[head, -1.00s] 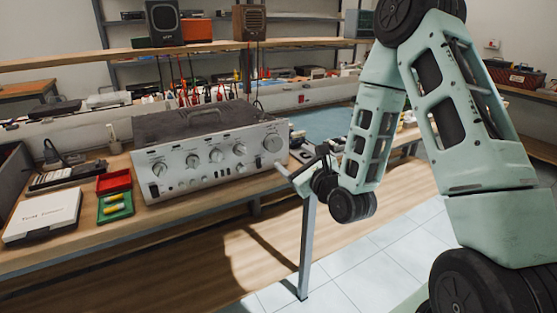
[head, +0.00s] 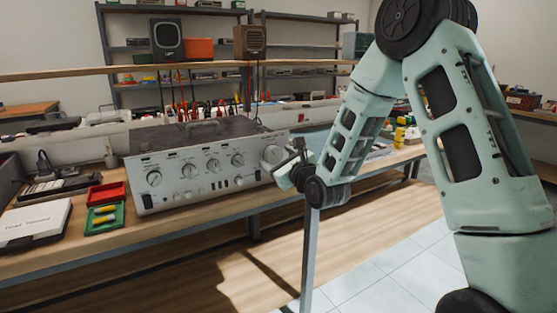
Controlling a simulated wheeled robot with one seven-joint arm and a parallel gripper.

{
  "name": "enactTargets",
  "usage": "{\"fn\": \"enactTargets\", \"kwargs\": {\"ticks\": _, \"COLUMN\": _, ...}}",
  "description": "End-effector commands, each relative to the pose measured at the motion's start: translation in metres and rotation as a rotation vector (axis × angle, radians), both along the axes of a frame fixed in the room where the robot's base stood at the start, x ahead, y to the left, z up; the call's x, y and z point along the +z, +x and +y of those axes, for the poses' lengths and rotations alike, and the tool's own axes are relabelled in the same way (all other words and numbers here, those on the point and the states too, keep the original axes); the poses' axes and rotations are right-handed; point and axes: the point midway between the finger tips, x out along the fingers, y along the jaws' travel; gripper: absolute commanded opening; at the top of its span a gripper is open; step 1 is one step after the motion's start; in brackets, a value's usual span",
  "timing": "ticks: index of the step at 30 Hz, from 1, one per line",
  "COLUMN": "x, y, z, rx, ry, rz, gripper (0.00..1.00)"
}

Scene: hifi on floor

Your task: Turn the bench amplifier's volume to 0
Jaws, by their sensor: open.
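The bench amplifier (head: 205,166) is a silver-fronted unit with a dark top, standing on the wooden workbench. Its largest knob (head: 273,153) is at the right end of the front panel, with several smaller knobs to its left. I cannot read the knob labels or the large knob's pointer. My gripper (head: 284,168) is open at the right end of the panel, close in front of the large knob, and partly covers it. I cannot tell whether a finger touches the knob.
Green and red trays (head: 105,215) and a white case (head: 35,222) lie left of the amplifier. Cables and leads hang behind it. An orange box (head: 198,48) and two speakers stand on the shelf above. Open floor lies right of the bench.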

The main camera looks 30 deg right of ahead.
Motion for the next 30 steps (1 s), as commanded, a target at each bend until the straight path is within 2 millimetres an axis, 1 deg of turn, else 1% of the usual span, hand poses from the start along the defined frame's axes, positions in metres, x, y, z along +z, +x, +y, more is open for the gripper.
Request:
{"fn": "enactTargets", "kwargs": {"ticks": 6, "x": 0.0000, "y": 0.0005, "z": 0.0001, "rx": 0.000, "ry": 0.000, "rz": 0.000, "gripper": 0.70}}
{"fn": "enactTargets", "kwargs": {"ticks": 7, "x": 0.0000, "y": 0.0005, "z": 0.0001, "rx": 0.000, "ry": 0.000, "rz": 0.000, "gripper": 0.67}}
{"fn": "enactTargets", "kwargs": {"ticks": 8, "x": 0.0000, "y": 0.0004, "z": 0.0001, "rx": 0.000, "ry": 0.000, "rz": 0.000, "gripper": 0.59}}
{"fn": "enactTargets", "kwargs": {"ticks": 9, "x": 0.0000, "y": 0.0004, "z": 0.0001, "rx": 0.000, "ry": 0.000, "rz": 0.000, "gripper": 0.48}}
{"fn": "enactTargets", "kwargs": {"ticks": 11, "x": 0.0000, "y": 0.0004, "z": 0.0001, "rx": 0.000, "ry": 0.000, "rz": -0.001, "gripper": 0.31}}
{"fn": "enactTargets", "kwargs": {"ticks": 12, "x": 0.0000, "y": 0.0004, "z": 0.0001, "rx": 0.000, "ry": 0.000, "rz": -0.001, "gripper": 0.25}}
{"fn": "enactTargets", "kwargs": {"ticks": 22, "x": -0.0004, "y": 0.0003, "z": 0.0002, "rx": 0.000, "ry": -0.032, "rz": -0.001, "gripper": 0.25}}
{"fn": "enactTargets", "kwargs": {"ticks": 26, "x": -0.0005, "y": 0.0002, "z": 0.0002, "rx": 0.001, "ry": -0.089, "rz": -0.002, "gripper": 0.25}}
{"fn": "enactTargets", "kwargs": {"ticks": 30, "x": -0.0007, "y": 0.0002, "z": 0.0004, "rx": 0.001, "ry": -0.185, "rz": -0.003, "gripper": 0.25}}
